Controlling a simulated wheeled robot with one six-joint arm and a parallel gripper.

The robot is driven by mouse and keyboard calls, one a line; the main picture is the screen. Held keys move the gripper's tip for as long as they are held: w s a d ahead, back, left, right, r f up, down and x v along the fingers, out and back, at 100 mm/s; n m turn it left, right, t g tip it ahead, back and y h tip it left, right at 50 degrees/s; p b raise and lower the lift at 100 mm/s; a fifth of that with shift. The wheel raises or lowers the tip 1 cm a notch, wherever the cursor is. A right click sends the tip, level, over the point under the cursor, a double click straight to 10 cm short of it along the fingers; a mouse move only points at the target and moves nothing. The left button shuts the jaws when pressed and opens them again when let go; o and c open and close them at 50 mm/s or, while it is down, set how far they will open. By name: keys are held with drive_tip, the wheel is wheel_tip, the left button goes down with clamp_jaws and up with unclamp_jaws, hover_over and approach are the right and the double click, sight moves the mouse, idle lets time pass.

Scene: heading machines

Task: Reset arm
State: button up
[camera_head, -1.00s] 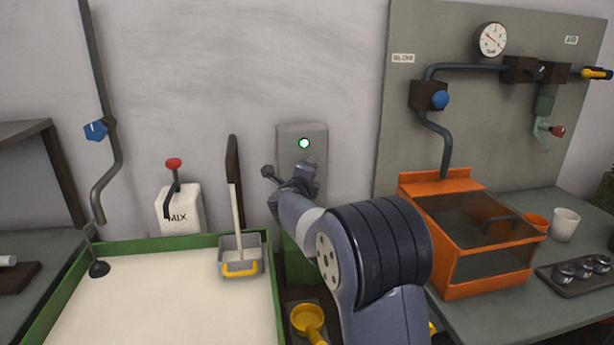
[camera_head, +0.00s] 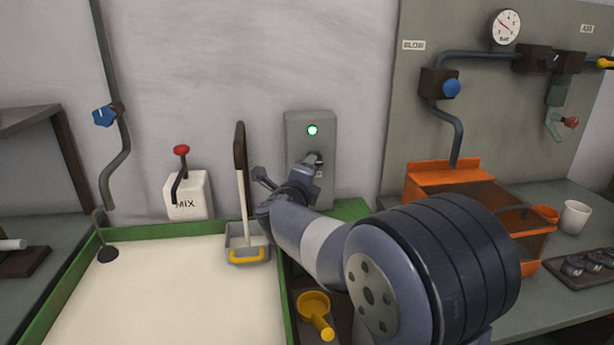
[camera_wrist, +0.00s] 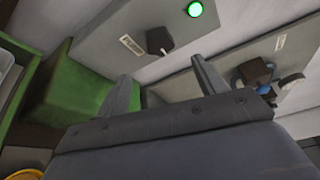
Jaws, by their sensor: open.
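My arm reaches from the lower right of the head view toward the grey wall box (camera_head: 325,133) with a lit green lamp (camera_head: 312,130). My gripper (camera_wrist: 163,75) shows in the wrist view with its two fingers apart and nothing between them. A dark knob (camera_wrist: 159,40) on the box lies beyond the fingertips, apart from them. The green lamp also shows in the wrist view (camera_wrist: 195,9). In the head view my wrist and gripper cover the lower part of the box.
A green-rimmed tray (camera_head: 180,290) with pale contents is at left, a scoop (camera_head: 247,243) at its back right corner. A white MIX box (camera_head: 187,196) stands behind it. A yellow-handled cup (camera_head: 314,304) is below my arm. An orange box (camera_head: 440,180) stands on the right bench.

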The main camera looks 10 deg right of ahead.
drive_tip(key=p+x, duration=0.1)
drive_tip(key=x, duration=1)
drive_tip(key=shift+s, duration=0.2)
